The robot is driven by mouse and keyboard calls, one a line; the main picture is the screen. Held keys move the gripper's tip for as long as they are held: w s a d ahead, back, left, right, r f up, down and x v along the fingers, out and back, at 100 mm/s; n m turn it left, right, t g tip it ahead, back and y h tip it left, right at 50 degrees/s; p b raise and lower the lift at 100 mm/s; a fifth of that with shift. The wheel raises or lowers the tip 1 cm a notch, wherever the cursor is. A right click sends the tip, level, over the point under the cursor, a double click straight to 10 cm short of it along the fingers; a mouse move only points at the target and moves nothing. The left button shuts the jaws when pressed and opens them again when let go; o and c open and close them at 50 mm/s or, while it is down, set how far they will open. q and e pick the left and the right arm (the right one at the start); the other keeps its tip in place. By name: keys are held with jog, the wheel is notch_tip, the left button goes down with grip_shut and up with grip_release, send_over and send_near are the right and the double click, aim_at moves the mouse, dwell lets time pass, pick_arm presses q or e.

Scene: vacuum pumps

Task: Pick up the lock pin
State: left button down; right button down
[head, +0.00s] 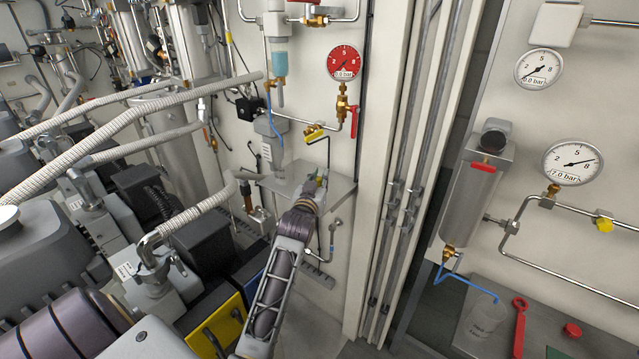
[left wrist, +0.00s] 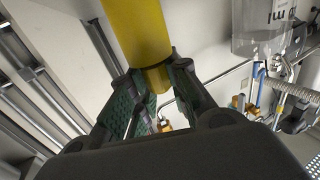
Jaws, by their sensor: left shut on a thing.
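A yellow cylindrical piece, which I take to be the lock pin (left wrist: 137,35), fills the top middle of the left wrist view. My left gripper (left wrist: 158,80) is shut on its narrower end, with green pads on both sides. In the head view my left gripper (head: 316,188) is over the small grey wall shelf (head: 290,187), and only a speck of yellow shows at its fingers. I cannot tell whether the pin touches the shelf. My right gripper is not in view.
A red gauge (head: 344,63) and a yellow-handled valve (head: 315,135) are on the wall above the shelf. Pumps and ribbed hoses (head: 130,115) crowd the left. At right, a grey bench (head: 540,325) holds a beaker (head: 483,322) and a red wrench (head: 519,325).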

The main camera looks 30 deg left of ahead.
pick_arm(q)
jog(key=shift+r, duration=1)
notch_tip(320, 180, up, 16)
jog(key=b, duration=0.1)
jog(key=shift+b, duration=0.35)
jog(key=shift+r, duration=0.15)
